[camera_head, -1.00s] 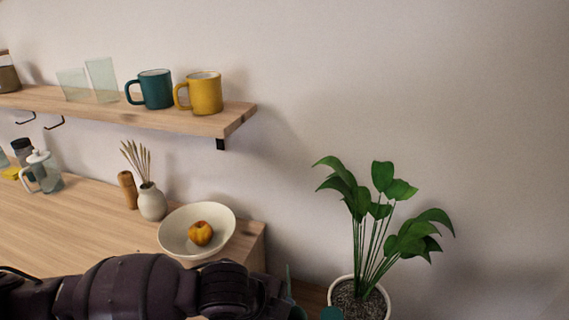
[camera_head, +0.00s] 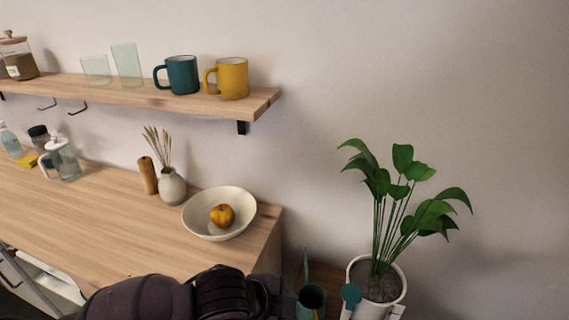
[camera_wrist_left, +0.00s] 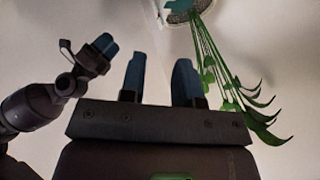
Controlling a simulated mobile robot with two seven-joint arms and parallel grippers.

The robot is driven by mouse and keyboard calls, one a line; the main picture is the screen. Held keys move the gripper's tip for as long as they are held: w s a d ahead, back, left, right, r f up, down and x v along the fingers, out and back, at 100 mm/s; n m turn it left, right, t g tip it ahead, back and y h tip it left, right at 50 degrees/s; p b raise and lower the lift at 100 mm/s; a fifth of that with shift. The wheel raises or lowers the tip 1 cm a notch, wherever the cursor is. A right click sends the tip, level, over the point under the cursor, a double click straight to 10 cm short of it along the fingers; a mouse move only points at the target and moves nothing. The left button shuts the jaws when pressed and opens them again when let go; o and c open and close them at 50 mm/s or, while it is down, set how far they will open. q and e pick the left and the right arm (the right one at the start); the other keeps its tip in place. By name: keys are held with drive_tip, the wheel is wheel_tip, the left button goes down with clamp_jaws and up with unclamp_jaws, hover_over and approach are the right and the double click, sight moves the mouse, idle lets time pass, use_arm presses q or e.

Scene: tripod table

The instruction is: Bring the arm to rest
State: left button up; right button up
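At the left of that view is another dark arm with a blue tip (camera_wrist_left: 103,46), which looks like my right gripper. I cannot tell whether it is open.
A potted plant (camera_head: 405,205) stands at the lower right; it appears upside down in the wrist view (camera_wrist_left: 215,65). A wooden counter (camera_head: 95,215) carries a bowl (camera_head: 240,225) with a fruit. A shelf (camera_head: 130,93) holds mugs and glasses.

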use_arm(q)
drive_tip(key=s+a+f+n+y, duration=0.25)
drive_tip(key=s+a+n, duration=0.25)
drive_tip(key=a+n, duration=0.3)
drive_tip(key=s+a+f+n+y, duration=0.25)
drive_tip(key=s+a+n, duration=0.3)
drive_tip(key=a, duration=0.55)
drive_tip(key=s+a+f+n+y, duration=0.25)
drive_tip(key=s+a+n, duration=0.3)
drive_tip(key=a, duration=0.35)
drive_tip(key=w+f+t, duration=0.7)
drive_tip(key=f, duration=0.3)
drive_tip(key=shift+w+t, duration=0.3)
drive_tip(key=shift+w, duration=0.1)
